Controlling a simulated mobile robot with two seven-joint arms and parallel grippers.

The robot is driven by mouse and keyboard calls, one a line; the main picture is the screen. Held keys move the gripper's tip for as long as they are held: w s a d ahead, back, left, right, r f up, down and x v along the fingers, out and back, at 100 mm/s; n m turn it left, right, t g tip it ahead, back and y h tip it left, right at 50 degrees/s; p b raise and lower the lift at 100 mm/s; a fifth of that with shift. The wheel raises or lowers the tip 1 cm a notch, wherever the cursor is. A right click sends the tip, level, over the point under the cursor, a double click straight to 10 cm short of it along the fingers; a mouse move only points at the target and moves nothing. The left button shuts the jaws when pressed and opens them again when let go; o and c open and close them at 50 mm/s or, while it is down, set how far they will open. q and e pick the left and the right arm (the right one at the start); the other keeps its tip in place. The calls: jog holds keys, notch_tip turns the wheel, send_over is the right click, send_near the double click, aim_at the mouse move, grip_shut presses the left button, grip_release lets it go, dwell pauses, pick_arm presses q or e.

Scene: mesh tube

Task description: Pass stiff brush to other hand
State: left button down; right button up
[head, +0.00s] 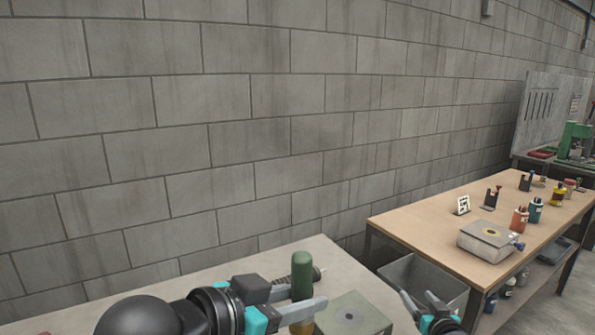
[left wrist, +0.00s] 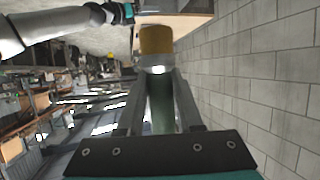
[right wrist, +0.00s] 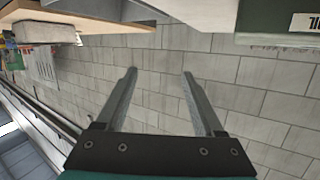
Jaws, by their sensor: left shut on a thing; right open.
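The stiff brush (head: 302,272) has a green rounded handle and a tan end. In the head view it stands roughly upright in my left gripper (head: 318,293), handle up, above the near table. My left gripper is shut on its green part. In the left wrist view, the brush's tan end (left wrist: 156,40) sticks out past the fingertips, and the green part lies between them. My right gripper (head: 417,296) is open and empty, to the right of the brush and apart from it. Its parted fingers show in the right wrist view (right wrist: 160,72).
A grey-green box (head: 352,315) stands on the near table (head: 250,275), close to the brush. A dark ridged tool lies behind the brush. A grey bin (head: 425,275) sits between the tables. The wooden table (head: 420,222) at right holds bottles and a box. A block wall stands behind.

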jog(key=w+a+r+n+t+y, duration=0.2)
jog(key=a+r+n+y, duration=0.2)
jog(key=a+r, duration=0.5)
jog(key=w+a+r+n+t+y, duration=0.15)
jog(key=a+r+n+y, duration=0.3)
jog(key=r, duration=0.85)
jog(key=s+a+r+n+g+y, duration=0.4)
jog(key=a+r+n+g+y, duration=0.15)
jog(key=a+r+n, duration=0.3)
jog(key=s+a+r+n+g+y, duration=0.3)
jog(key=a+r+n+g+y, duration=0.3)
jog(key=r, duration=0.3)
jog(key=s+a+r+n+g+h, duration=0.2)
jog(key=s+a+n+g+h, duration=0.1)
jog(key=s+a+n+g, duration=0.4)
jog(key=s+a+r+n+g+h, duration=0.1)
jog(key=s+a+n+g+h, duration=0.3)
jog(key=s+n, duration=0.5)
jog(key=n+t+h, duration=0.1)
jog(key=t+h, duration=0.3)
jog(key=h, duration=1)
send_over(298, 252)
jog(key=f, duration=0.2)
notch_tip(298, 252, down, 11)
jog(key=shift+f, duration=0.2)
jog(key=shift+c, duration=0.3)
